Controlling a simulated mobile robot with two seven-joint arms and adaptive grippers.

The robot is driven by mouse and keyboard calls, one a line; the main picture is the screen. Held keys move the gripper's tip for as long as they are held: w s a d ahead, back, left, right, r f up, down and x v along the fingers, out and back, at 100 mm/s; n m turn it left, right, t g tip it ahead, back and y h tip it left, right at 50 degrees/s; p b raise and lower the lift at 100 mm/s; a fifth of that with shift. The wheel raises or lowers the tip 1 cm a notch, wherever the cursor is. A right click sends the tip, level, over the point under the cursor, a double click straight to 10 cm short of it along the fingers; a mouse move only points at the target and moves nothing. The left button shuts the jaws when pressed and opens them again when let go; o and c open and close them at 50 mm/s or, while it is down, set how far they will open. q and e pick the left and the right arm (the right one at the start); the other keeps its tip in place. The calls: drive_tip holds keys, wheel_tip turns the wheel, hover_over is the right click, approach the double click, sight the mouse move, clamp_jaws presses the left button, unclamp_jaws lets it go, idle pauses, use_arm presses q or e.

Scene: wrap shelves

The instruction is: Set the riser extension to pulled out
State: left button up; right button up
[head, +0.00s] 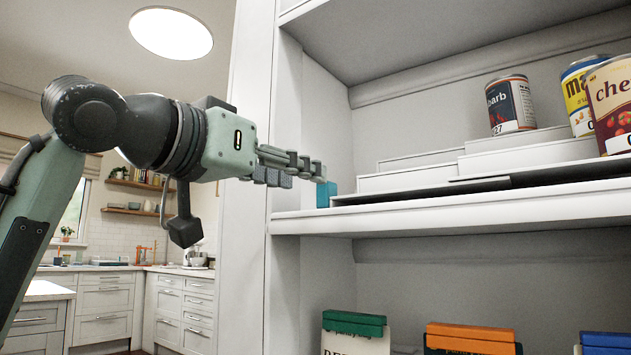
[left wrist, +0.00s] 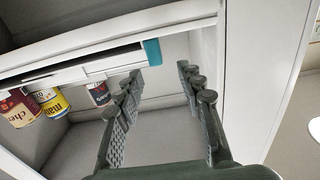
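A white stepped riser (head: 410,178) stands on the upper shelf, with a teal end piece (head: 326,194) at its left end. The teal piece also shows in the left wrist view (left wrist: 152,52), just past my left fingertips and nearer the left-hand finger. My left gripper (head: 305,173) reaches in from the left, close to the teal piece. In the left wrist view its fingers (left wrist: 161,72) are apart with nothing between them. I cannot tell whether a fingertip touches the teal piece. My right gripper is not in view.
Several cans stand on the riser, among them a dark-labelled can (head: 510,104) and a yellow can (head: 577,95). The shelf's side wall (head: 284,130) is close to my left gripper. Packages with green (head: 353,323) and orange (head: 470,337) tops stand below.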

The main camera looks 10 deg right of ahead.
use_arm(q)
drive_tip(key=v, duration=0.5)
drive_tip(key=shift+w, duration=0.1)
idle(0.3)
